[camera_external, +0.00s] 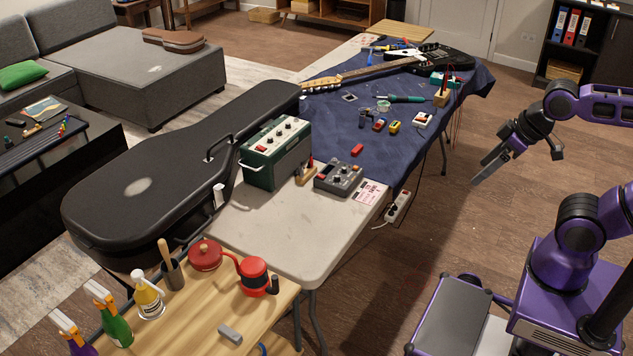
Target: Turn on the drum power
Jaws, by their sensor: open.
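A small dark grey box with knobs and a light-coloured top panel (338,178) sits on the white folding table (285,238). It looks like the drum machine, but its labels and power switch are too small to read. My gripper (481,172) is open and empty. It hangs in the air over the floor, to the right of the table and well apart from the box. No view shows the box from close up.
A green amplifier (275,153) stands left of the box, beside a black guitar case (150,180). A pink-printed card (370,192) lies right of the box. Pedals, tools and a guitar (372,69) lie on the blue cloth (345,115). A power strip (398,207) hangs at the table's edge.

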